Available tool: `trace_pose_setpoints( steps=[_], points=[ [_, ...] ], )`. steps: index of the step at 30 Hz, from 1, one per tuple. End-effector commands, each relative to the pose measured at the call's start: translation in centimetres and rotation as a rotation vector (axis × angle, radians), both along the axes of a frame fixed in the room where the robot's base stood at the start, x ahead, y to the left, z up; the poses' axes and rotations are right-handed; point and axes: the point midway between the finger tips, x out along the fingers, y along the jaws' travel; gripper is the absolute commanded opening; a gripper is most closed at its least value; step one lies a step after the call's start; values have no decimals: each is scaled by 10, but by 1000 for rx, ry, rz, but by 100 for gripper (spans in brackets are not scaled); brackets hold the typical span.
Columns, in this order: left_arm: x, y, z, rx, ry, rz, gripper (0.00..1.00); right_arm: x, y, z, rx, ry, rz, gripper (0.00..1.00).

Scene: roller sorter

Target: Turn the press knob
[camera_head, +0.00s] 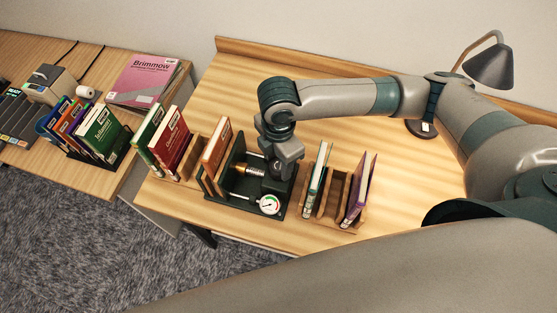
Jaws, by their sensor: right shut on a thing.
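The press (237,203) is a dark green open frame on the wooden desk, with a brass screw (250,170) inside and a round white dial gauge (269,204) at its front right. My right gripper (277,174) points down over the press's right side, just right of the brass screw. It is shut on the press knob, which is mostly hidden by the gripper. An orange book (215,148) stands at the press's left side. My left gripper is not in view.
A desk lamp (490,66) stands at the back right. A second desk (95,178) at left holds more books and a machine.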

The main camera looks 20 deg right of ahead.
Motion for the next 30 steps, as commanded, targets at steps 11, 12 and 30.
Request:
trace_pose_setpoints(
  steps=[11, 12, 30],
  points=[
    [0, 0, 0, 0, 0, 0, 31, 3, 0, 2, -1, -7, 355, 22],
    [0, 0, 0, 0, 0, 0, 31, 3, 0, 2, -1, -7, 393, 22],
    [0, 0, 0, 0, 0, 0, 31, 3, 0, 3, -2, -8, 963, 22]
  ],
)
